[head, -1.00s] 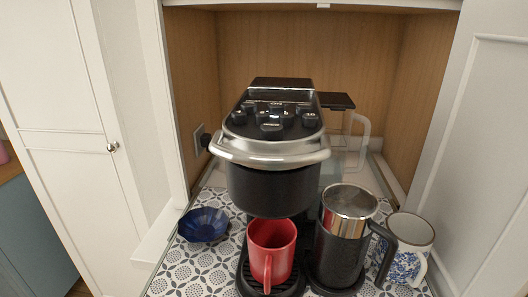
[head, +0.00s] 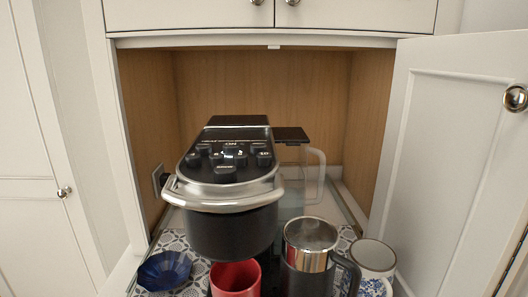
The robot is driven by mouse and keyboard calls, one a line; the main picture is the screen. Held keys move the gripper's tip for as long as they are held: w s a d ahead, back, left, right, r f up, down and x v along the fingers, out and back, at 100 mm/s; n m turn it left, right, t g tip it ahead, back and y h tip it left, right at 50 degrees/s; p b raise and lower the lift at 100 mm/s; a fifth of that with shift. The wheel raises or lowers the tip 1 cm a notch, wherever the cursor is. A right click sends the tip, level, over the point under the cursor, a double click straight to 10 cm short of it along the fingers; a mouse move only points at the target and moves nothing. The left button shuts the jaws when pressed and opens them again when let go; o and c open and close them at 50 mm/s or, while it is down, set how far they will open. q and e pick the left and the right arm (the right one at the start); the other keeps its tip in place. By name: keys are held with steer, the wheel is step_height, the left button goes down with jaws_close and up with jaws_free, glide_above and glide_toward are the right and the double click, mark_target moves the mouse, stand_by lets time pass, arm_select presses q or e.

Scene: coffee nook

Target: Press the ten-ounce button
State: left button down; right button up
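The coffee machine (head: 228,230) stands in the cabinet nook, black with a silver band and handle around its head. Several black buttons (head: 226,172) sit on top of the head, facing up. Their labels are too small to read, so I cannot tell which is the ten-ounce button. A red mug (head: 235,278) is under the machine's head, its lower part cut off by the picture edge. Neither of my grippers is in view.
A black and steel frother jug (head: 308,262) stands right of the red mug. A blue-and-white mug (head: 374,258) is farther right and a dark blue bowl (head: 164,270) is at left. An open cabinet door (head: 450,150) flanks the right side. Space above the machine is clear.

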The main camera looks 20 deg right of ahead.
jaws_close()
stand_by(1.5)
